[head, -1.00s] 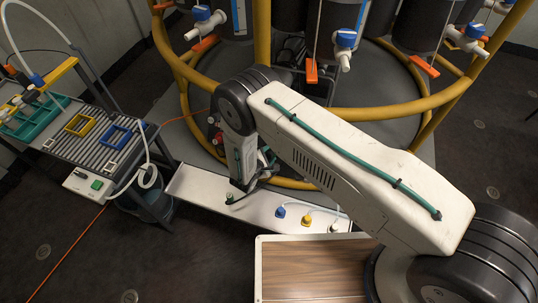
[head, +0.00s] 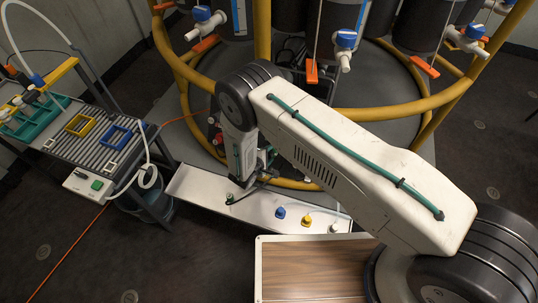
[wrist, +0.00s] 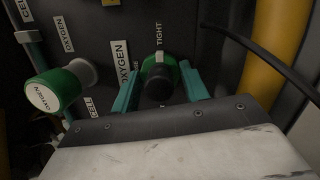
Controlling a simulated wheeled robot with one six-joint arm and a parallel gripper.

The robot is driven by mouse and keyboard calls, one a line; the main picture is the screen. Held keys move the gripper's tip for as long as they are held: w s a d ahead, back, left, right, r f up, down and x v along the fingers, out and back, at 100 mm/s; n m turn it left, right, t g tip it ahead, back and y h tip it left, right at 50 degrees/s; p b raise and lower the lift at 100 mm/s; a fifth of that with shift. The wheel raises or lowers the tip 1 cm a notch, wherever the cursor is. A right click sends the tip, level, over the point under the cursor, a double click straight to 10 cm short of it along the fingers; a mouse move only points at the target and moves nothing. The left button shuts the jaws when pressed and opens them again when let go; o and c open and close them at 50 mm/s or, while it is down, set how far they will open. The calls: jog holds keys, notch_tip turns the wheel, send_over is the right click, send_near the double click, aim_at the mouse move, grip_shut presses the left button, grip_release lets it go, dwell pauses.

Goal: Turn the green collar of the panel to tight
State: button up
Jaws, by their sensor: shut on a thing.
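In the wrist view the green collar (wrist: 150,65) sits on the dark panel (wrist: 105,52), with a dark round end in its middle. My gripper (wrist: 158,84) has its two teal fingers on either side of the collar and is shut on it. A white TIGHT label (wrist: 158,36) is directly above the collar, and a pale mark on the collar's upper part points up towards it. Another label, partly hidden by the left finger, ends in "OSE". In the head view my arm hides the collar and most of the gripper.
A larger green fitting (wrist: 57,90) with a white OXYGEN IN face sticks out left of the collar. A black cable (wrist: 245,45) and a yellow post (wrist: 272,45) are to the right. In the head view a narrow white tray (head: 262,207) lies below my arm.

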jog(key=o, duration=1)
jog(key=v, duration=0.8)
jog(key=shift+d+f, duration=0.1)
